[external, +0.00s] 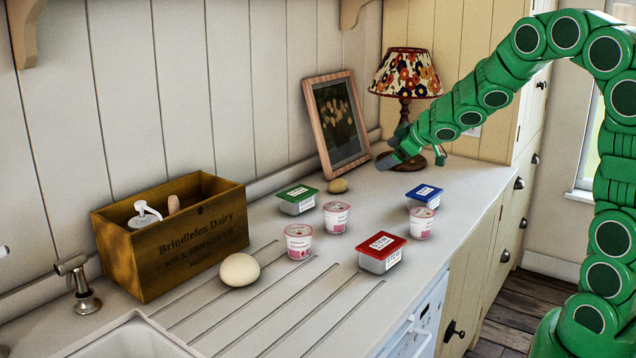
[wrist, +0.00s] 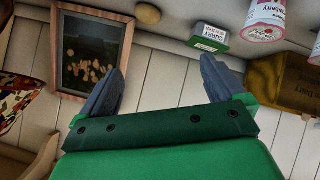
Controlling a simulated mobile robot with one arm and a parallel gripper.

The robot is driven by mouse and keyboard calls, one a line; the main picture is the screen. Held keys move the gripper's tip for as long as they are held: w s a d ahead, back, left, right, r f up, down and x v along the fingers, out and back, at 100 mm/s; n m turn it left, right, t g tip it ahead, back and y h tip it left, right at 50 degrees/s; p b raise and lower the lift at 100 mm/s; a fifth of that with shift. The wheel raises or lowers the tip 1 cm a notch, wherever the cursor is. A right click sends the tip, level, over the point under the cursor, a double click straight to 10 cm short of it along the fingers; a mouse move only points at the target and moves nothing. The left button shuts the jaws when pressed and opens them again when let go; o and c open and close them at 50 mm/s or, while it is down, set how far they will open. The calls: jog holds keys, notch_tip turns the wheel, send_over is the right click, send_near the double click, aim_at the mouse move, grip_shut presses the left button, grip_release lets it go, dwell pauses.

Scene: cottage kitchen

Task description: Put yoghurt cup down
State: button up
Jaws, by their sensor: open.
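Three pink and white yoghurt cups stand upright on the worktop in the external view: one at the left (external: 299,241), one in the middle (external: 336,217) and one at the right (external: 421,222). Two cups show at the upper right of the wrist view, the larger one at the top (wrist: 265,20) and another cut by the right edge (wrist: 315,48). My gripper (external: 389,162) is open and empty above the far part of the worktop, near the picture frame and lamp, apart from every cup. In the wrist view its two fingers (wrist: 160,85) are spread with nothing between them.
Tubs with green (external: 298,199), blue (external: 424,195) and red (external: 383,253) lids stand among the cups. An egg (external: 239,270), a potato-like item (external: 338,186), a wooden crate (external: 180,245), a picture frame (external: 336,125) and a lamp (external: 405,72) surround them. The front left worktop (external: 265,320) is clear.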

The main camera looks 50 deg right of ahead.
aim_at(425, 213)
jog(key=s+a+m+g+h, duration=0.1)
jog(key=s+a+m+g, duration=0.15)
jog(key=s, duration=0.65)
jog(key=s+a+m+g+h, duration=0.1)
jog(key=s+m+g+h, duration=0.15)
jog(key=s, duration=0.65)
jog(key=s+a+g+y, duration=0.1)
jog(key=s+a+g, duration=0.1)
jog(key=s+a, duration=0.3)
jog(key=s+a+g+y, duration=0.2)
jog(key=s+a, duration=0.3)
jog(key=s, duration=0.6)
jog(key=s+a+n+g+y, duration=0.1)
jog(key=s+a+g+y, duration=0.1)
jog(key=s+a, duration=0.3)
jog(key=s+g, duration=0.1)
jog(key=s, duration=0.3)
jog(key=shift+a+f, duration=0.35)
jog(key=shift+o, duration=0.3)
